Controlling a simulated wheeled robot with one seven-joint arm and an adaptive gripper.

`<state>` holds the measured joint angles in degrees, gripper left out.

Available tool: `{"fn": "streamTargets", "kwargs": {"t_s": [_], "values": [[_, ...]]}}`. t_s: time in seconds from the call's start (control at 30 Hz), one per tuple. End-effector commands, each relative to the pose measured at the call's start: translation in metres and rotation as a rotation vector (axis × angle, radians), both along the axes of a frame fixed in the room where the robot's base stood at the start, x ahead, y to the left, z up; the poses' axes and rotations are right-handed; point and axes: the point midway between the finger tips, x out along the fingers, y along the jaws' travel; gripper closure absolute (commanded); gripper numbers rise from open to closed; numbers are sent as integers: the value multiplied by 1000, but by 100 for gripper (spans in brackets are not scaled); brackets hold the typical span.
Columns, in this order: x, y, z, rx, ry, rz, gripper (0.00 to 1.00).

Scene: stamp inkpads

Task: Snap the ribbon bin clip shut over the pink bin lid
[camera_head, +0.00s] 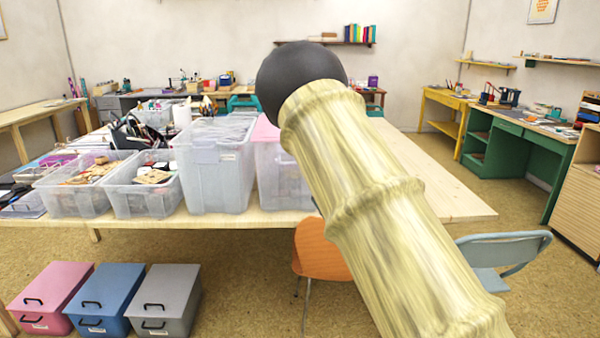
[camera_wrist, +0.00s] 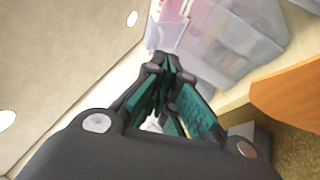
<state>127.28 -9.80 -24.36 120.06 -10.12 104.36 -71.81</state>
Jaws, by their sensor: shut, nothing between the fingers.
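A clear bin (camera_head: 268,178) with a pink bin lid (camera_head: 265,131) stands on the table at centre in the head view. My arm hides its right part. I cannot make out the ribbon bin clip in either view; the bin's right side is covered. My gripper (camera_wrist: 168,68) shows in the wrist view with its teal-padded fingers together and nothing between them. Its tips point towards a clear bin wall and a pinkish patch (camera_wrist: 172,12) at the top, which I cannot identify for sure. I cannot tell how far away these are. The head view does not show my gripper.
A tall clear bin (camera_head: 215,170) stands left of the pink-lidded one. Open clear bins with craft items (camera_head: 145,195) stand further left. The wooden table (camera_head: 440,190) is bare at right. An orange chair (camera_head: 318,255) stands at its front edge; a grey-blue chair (camera_head: 505,250) is at right.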

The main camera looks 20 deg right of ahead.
Motion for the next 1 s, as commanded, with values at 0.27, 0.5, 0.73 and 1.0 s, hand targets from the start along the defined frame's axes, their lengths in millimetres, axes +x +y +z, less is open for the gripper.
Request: {"fn": "streamTargets", "kwargs": {"t_s": [0.27, 0.5, 0.73, 1.0], "values": [[18, 4, 7, 2, -1, 1, 100], [54, 12, 19, 2, -2, 1, 100], [89, 20, 31, 2, 0, 0, 100], [120, 27, 40, 3, 2, 1, 100]]}}
